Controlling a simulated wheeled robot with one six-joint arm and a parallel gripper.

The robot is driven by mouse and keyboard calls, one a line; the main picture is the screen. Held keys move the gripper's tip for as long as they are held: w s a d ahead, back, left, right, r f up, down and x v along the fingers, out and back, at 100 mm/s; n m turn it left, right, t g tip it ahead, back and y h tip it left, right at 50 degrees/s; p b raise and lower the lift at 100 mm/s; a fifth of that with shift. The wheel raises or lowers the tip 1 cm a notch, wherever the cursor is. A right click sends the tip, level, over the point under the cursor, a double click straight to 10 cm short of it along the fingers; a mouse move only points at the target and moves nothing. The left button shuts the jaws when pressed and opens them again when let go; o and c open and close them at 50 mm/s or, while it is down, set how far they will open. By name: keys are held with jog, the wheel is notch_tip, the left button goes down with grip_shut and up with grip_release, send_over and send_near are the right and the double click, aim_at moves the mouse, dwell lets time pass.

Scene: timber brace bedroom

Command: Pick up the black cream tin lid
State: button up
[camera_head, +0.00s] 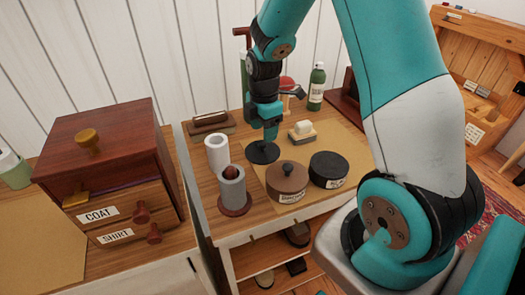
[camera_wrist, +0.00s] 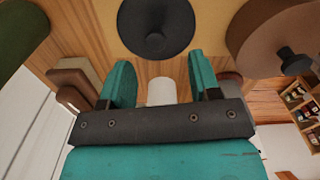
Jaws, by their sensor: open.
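The black cream tin lid (camera_head: 262,154) is a flat dark disc lying on the table, apart from the tins. In the wrist view the lid (camera_wrist: 180,15) shows a round knob in its middle, just ahead of my fingertips. My gripper (camera_head: 270,135) points down over the lid, and its fingers hide the knob in the head view. In the wrist view my gripper (camera_wrist: 159,62) has its two teal fingers apart with nothing held between them. The lidless black tin (camera_head: 328,168) stands to the right, with a label on its side.
A brown tin with a knobbed lid (camera_head: 287,178) stands close in front. A white cylinder (camera_head: 217,152) and a grey cylinder (camera_head: 233,187) stand left. A brush (camera_head: 302,131), a brown block (camera_head: 210,122) and a green bottle (camera_head: 317,87) are behind. A drawer box (camera_head: 105,150) is far left.

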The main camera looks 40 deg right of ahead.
aim_at(263, 144)
jog(key=shift+w+f, duration=0.15)
jog(key=shift+f, duration=1.4)
jog(key=shift+w+f, duration=0.1)
jog(key=shift+f, duration=1.45)
jog(key=c, duration=1)
jog(key=shift+r, duration=0.1)
